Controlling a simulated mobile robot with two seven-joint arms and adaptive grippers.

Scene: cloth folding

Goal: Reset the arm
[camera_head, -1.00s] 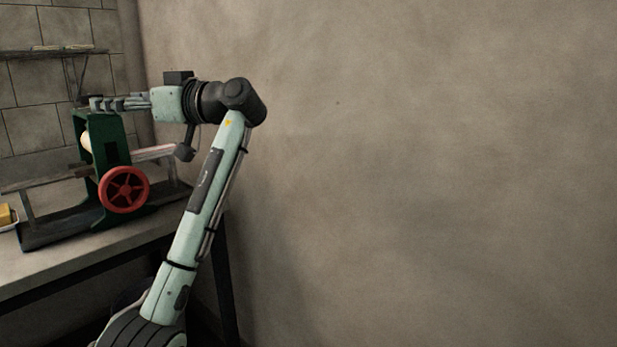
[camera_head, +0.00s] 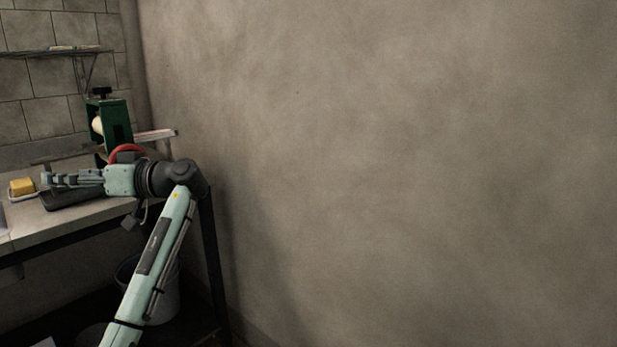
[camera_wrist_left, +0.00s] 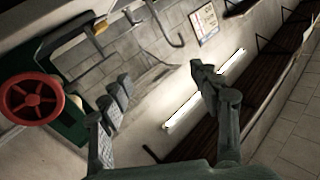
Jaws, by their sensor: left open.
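My left arm comes up from the bottom left of the head view, bends at a dark joint, and its forearm points left. My left gripper (camera_head: 58,180) is at the arm's end, in front of the bench machine at the bench's height. In the left wrist view the gripper (camera_wrist_left: 160,88) has its two fingers well apart with nothing between them. The right gripper is not in view.
A green machine (camera_head: 116,124) with a red handwheel (camera_head: 127,152) stands on the bench (camera_head: 25,228); the handwheel (camera_wrist_left: 32,98) also shows in the wrist view. A yellow block (camera_head: 22,186) lies left. A bucket (camera_head: 160,293) stands beneath. The wall (camera_head: 420,170) fills the right.

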